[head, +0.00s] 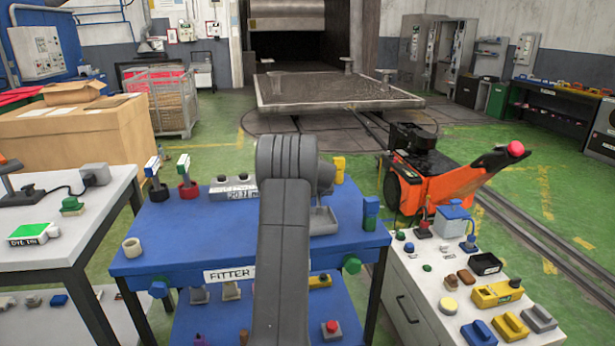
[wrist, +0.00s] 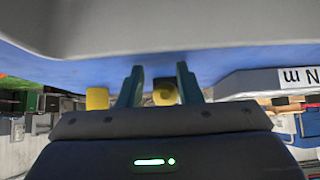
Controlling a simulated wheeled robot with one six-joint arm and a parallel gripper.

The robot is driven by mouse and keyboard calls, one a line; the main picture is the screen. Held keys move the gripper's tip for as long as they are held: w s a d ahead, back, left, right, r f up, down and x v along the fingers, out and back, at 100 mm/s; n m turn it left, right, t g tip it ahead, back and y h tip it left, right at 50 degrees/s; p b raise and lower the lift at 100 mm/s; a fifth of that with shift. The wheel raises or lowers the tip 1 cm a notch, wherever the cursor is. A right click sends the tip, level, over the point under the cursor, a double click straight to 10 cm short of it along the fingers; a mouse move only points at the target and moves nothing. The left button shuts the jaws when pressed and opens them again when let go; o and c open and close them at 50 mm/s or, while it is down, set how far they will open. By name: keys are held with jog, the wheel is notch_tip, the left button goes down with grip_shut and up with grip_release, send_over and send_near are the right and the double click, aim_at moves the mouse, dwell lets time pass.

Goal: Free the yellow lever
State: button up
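In the wrist view, my gripper (wrist: 160,85) has its two dark teal fingers apart. A second yellow block (wrist: 97,98) is outside the left finger. In the head view, a yellow block (head: 339,168) stands at the back right of the blue fitter's bench (head: 160,245). My arm covers the middle of the bench and hides my fingers. I cannot tell which yellow piece is the lever.
A grey box marked in N m (head: 232,188) stands left of my arm, and a grey tray (head: 323,220) right of it. Red (head: 187,190) and black clamp-like pieces stand further left. A blue-green block (head: 371,212) is at the right edge. The bench's front left is mostly clear.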

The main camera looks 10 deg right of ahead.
jog(key=shift+s+a+f, duration=0.2)
jog(key=shift+s+a, duration=0.25)
jog(key=shift+a, duration=0.2)
jog(key=shift+w+d+v, duration=0.1)
jog(key=shift+d+v, duration=0.1)
jog(key=shift+v, duration=1.35)
jog(key=shift+w+d+v, duration=0.1)
jog(key=shift+d+v, duration=0.1)
jog(key=shift+v, duration=1.35)
jog(key=shift+r, duration=0.15)
jog(key=shift+x, duration=3.15)
jog(key=shift+r, duration=0.15)
